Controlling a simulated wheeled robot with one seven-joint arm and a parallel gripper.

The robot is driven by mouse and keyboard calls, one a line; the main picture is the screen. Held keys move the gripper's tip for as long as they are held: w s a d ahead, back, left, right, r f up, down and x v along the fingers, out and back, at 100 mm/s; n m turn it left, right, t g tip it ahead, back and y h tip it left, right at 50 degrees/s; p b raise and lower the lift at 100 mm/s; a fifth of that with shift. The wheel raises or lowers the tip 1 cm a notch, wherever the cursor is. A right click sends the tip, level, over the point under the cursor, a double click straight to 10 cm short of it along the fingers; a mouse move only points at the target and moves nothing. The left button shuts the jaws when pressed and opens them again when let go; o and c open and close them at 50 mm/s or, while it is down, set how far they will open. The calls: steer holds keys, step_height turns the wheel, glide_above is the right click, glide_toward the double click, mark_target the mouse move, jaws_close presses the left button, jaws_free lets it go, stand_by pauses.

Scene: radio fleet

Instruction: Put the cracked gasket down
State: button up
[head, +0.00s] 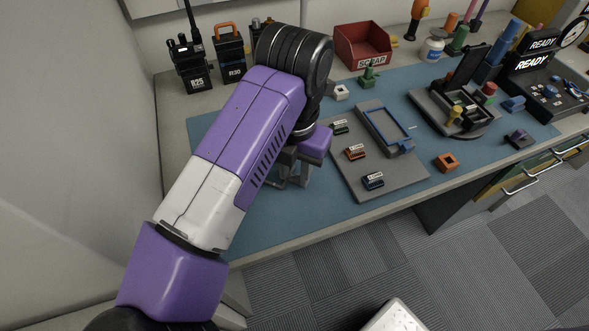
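My gripper (292,182) hangs over the left part of the blue mat, pointing down. It is partly hidden by my purple wrist, and I cannot make out whether it is open or shut or has a gasket between its fingers. A blue rectangular frame (407,147) lies on the grey board (400,178) to the right of my gripper. It may be a gasket or a holder; no crack can be made out. A red bin (352,47) labelled SCRAP stands at the back of the bench.
Green, orange and blue labelled pieces lie on the grey board's left side. A dark fixture (430,108) stands right of it. An orange square block (446,162) lies on the mat (300,222). Radios (192,68) stand at the back left.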

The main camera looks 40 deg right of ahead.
steer(key=o, duration=0.4)
steer(key=shift+r+p, duration=0.8)
steer(key=shift+p, duration=0.25)
step_height(320, 180, up, 12)
steer(key=shift+f, duration=0.15)
